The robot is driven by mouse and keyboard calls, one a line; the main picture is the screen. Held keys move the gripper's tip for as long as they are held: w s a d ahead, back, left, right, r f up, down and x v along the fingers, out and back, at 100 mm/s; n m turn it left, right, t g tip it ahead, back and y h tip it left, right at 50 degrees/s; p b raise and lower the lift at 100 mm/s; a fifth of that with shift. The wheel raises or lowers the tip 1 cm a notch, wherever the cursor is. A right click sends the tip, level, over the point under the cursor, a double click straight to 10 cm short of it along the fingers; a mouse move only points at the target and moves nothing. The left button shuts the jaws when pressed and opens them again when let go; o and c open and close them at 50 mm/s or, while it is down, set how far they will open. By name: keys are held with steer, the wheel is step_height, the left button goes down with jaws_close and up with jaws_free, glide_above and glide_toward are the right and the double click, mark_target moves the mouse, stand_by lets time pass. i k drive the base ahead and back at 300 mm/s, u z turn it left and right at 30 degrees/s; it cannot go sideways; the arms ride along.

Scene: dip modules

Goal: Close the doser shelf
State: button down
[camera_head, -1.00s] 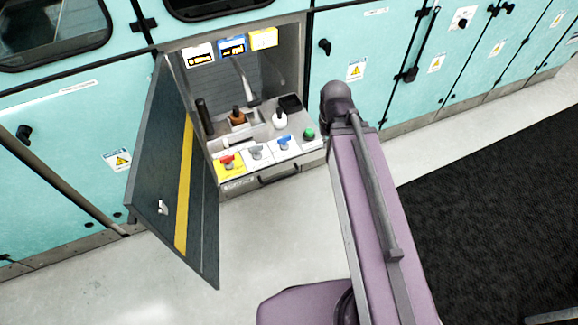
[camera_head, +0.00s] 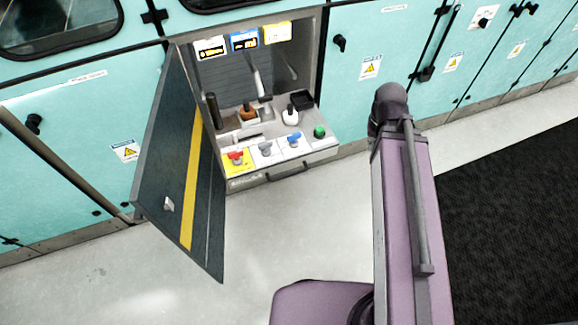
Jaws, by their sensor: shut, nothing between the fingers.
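The doser shelf (camera_head: 318,157) is a grey ledge at the bottom of an open recess in the teal machine wall. It juts out from the wall front. Its top carries a brown bottle (camera_head: 248,113), a white bottle (camera_head: 290,117) and coloured knobs, among them a red one on a yellow plate (camera_head: 237,158). A dark handle (camera_head: 287,171) is on its front face. A dark door with a yellow stripe (camera_head: 190,170) stands open at the left of the recess. My gripper is not in view; only my purple arm shows at the right.
Pale floor (camera_head: 120,285) lies clear in front of the shelf and door. The open door sticks out into this space. Closed teal cabinets (camera_head: 385,40) with black latches run along the wall to the right. A black mat (camera_head: 520,200) covers the floor at the right.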

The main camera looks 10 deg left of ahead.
mark_target(255, 164)
steer(key=z, duration=0.1)
steer(key=k, duration=1.75)
steer(key=u, duration=0.95)
steer(key=i, duration=1)
